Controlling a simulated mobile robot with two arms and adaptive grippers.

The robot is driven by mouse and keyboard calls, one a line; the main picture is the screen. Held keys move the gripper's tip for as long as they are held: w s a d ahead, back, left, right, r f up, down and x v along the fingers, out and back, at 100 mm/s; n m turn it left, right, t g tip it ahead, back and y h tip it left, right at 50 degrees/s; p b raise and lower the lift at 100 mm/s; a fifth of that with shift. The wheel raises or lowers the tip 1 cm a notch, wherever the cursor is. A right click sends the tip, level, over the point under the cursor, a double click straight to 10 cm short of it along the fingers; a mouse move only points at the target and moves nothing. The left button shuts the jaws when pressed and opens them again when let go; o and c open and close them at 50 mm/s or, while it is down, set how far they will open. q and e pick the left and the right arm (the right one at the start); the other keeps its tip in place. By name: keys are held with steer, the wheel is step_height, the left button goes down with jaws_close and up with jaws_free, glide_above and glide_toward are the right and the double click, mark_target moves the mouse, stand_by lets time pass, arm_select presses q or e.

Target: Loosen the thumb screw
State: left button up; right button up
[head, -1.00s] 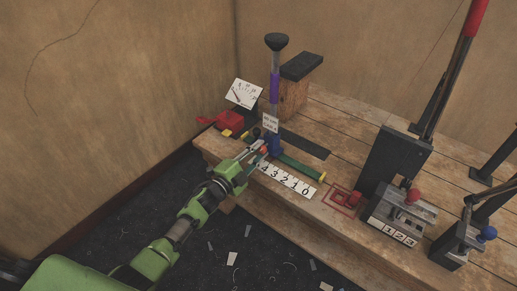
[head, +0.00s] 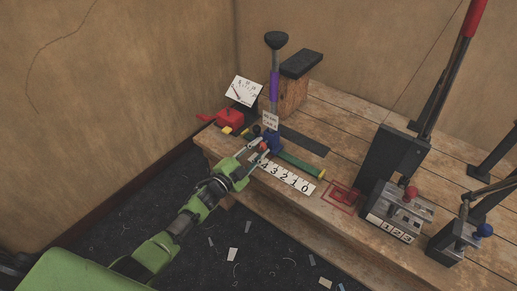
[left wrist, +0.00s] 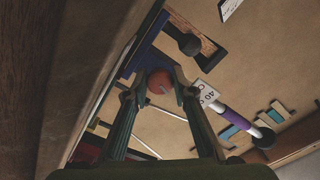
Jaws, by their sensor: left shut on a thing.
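The thumb screw is a small orange-red knob (left wrist: 160,82) on the front of the blue slide block (head: 274,138). In the left wrist view it sits between my left gripper's fingertips (left wrist: 161,88), which touch it on both sides. A light mark shows on its face. In the head view my left gripper (head: 259,149) reaches the block from the front left, and its fingers partly hide the knob. My right gripper is out of view.
A red clamp-like piece (head: 230,117) and a white card (head: 244,91) stand left of the block. A wooden post with a black top (head: 301,64) is behind. Lever machines (head: 394,165) fill the bench's right side.

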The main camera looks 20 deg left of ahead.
arm_select(q)
steer(key=o, duration=1.1)
steer(key=v, duration=1.2)
